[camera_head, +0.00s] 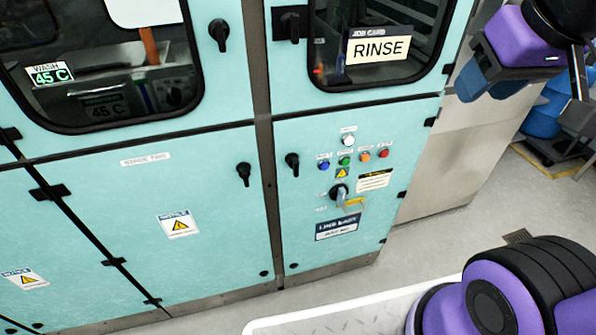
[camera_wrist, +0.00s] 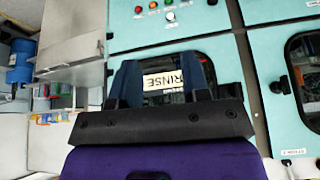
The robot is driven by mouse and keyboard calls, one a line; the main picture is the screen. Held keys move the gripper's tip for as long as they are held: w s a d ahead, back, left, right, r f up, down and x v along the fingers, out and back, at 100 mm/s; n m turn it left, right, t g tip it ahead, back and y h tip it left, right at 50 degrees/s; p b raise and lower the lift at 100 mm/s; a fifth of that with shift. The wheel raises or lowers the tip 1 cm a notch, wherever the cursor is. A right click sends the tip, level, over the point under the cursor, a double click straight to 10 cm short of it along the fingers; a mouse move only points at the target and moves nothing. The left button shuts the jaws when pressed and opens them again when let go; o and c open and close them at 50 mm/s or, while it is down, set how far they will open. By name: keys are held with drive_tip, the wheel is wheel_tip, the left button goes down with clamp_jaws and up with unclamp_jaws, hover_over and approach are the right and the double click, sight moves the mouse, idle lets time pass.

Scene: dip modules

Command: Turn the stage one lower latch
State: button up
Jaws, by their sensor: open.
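Two black lower latches hang with their handles down on the teal lower doors in the head view. One latch (camera_head: 244,173) is at the right edge of the middle door, whose small label (camera_head: 146,159) seems to read STAGE TWO. The other latch (camera_head: 292,163) is at the left edge of the right door. No readable label says stage one, so I cannot tell which latch is its own. My gripper (camera_wrist: 160,82) is open and empty in the wrist view, its dark blue fingers apart before the RINSE window. It is clear of both latches.
Upper latches (camera_head: 219,33) sit beside the windows. The right lower door carries coloured buttons (camera_head: 345,161) and a rotary switch (camera_head: 339,194). A RINSE card (camera_head: 379,46) shows in the right window. Blue drums (camera_head: 546,108) stand at far right. Grey floor (camera_head: 440,232) is open before the cabinets.

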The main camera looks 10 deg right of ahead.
drive_tip(key=c, duration=0.5)
drive_tip(key=shift+w+f, duration=0.1)
drive_tip(key=shift+w, duration=0.15)
clamp_jaws()
drive_tip(key=w+a+f+n+g+h, duration=0.1)
drive_tip(key=w+a+f+g+h, duration=0.1)
drive_tip(key=w+a+f+h, duration=0.45)
drive_tip(key=w+a+f+n+g+h, duration=0.2)
drive_tip(key=w+a+f+h, duration=0.15)
drive_tip(key=w+f, duration=0.55)
drive_tip(key=w+a+f+n+t+h, duration=0.25)
drive_tip(key=a+f+n+t, duration=0.7)
drive_tip(key=a+f, duration=1.15)
drive_tip(key=m+t, duration=0.3)
approach(293, 162)
drive_tip(key=shift+n+y, duration=0.25)
drive_tip(key=shift+y, duration=0.2)
drive_tip(key=shift+r+x, duration=0.15)
drive_tip(key=shift+x, duration=1.5)
drive_tip(key=shift+r+x, duration=0.1)
drive_tip(key=shift+x, duration=1.55)
